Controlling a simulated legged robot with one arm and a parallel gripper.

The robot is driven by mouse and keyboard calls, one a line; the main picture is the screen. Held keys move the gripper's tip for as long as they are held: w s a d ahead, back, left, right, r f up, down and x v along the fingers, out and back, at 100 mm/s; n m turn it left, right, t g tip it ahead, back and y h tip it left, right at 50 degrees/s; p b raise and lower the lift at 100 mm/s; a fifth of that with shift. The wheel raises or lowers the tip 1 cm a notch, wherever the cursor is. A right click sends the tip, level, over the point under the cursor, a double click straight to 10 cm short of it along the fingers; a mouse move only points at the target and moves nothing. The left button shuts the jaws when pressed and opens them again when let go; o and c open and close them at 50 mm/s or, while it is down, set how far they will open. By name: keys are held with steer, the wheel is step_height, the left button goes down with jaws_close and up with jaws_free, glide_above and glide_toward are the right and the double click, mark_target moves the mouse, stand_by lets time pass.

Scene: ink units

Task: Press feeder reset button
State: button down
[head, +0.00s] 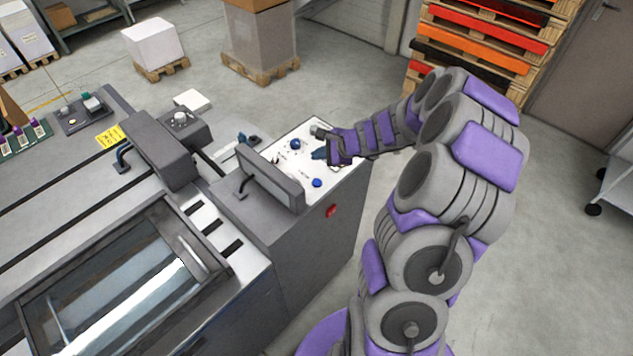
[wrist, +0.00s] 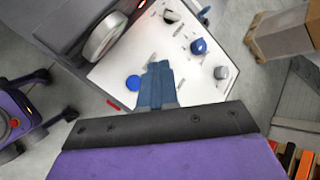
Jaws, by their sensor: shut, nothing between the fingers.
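A white control panel (head: 335,167) on top of the grey machine carries several buttons and knobs, with labels too small to read. A round blue button (head: 317,183) sits near its front edge and also shows in the wrist view (wrist: 133,82), just left of my fingertips. I cannot tell which control is the feeder reset. My gripper (wrist: 158,66) is shut and empty over the panel; contact with it cannot be told. Its blue fingers hide part of the panel.
A grey screen housing (head: 270,178) stands up at the panel's left side. A red button (head: 331,210) is on the machine's side face. Stacked pallets (head: 480,45) stand behind my arm, and the floor right of the machine is mostly clear.

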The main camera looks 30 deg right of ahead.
steer(key=b, duration=0.6)
glide_above(319, 183)
step_height(319, 183, down, 7)
steer(key=shift+f, duration=0.1)
steer(key=shift+f+b, duration=0.65)
steer(key=shift+f, duration=0.15)
steer(key=shift+f, duration=0.1)
stand_by(1.1)
steer(key=shift+f, duration=0.3)
steer(key=shift+f+b, duration=0.3)
steer(key=shift+f, duration=0.1)
stand_by(0.6)
steer(key=shift+r, duration=0.1)
steer(key=shift+r+p, duration=0.8)
steer(key=shift+p, duration=0.05)
steer(key=shift+r, duration=0.1)
